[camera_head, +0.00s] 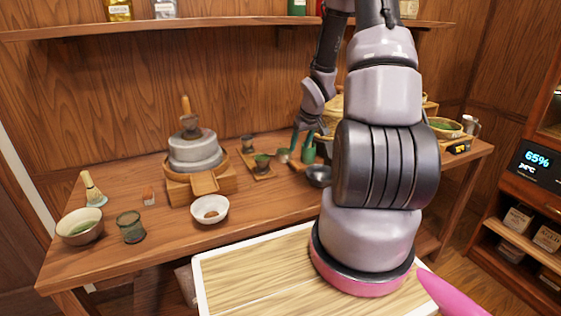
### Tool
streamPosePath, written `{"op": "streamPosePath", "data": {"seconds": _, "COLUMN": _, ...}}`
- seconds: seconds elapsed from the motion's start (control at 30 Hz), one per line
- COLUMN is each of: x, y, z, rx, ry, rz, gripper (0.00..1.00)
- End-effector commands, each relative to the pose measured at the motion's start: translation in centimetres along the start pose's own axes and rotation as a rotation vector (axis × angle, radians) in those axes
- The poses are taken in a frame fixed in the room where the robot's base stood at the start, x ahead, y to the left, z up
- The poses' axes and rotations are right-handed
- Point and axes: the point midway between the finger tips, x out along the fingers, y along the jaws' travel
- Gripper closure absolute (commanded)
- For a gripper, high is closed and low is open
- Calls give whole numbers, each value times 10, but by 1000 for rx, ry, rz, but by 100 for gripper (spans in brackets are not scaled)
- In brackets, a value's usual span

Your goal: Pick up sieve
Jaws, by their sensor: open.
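My gripper (308,143) is at the end of my arm, which reaches down over the back right part of the wooden table (120,240). Its jaws are open, close to a small green upright item (309,152). I cannot pick out the sieve with certainty. A dark grey round bowl-like item (318,177) sits just below and in front of the gripper, partly hidden by my arm. A small pale round item (283,156) lies left of the jaws. Whether either is the sieve is too small to tell.
A stone mill (194,152) stands left of the gripper, with small cups on a wooden tray (262,175) between them. A shelf (230,22) runs above.

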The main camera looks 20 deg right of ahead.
Motion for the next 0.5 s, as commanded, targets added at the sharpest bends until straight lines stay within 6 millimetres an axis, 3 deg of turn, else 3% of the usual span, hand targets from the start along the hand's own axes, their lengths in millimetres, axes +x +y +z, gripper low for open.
{"op": "streamPosePath", "data": {"seconds": 0.2, "x": 36, "y": -1, "z": 1, "rx": -1, "ry": -4, "rz": -1, "gripper": 43}}
{"op": "streamPosePath", "data": {"seconds": 0.5, "x": 63, "y": 0, "z": 1, "rx": -2, "ry": -3, "rz": 0, "gripper": 43}}
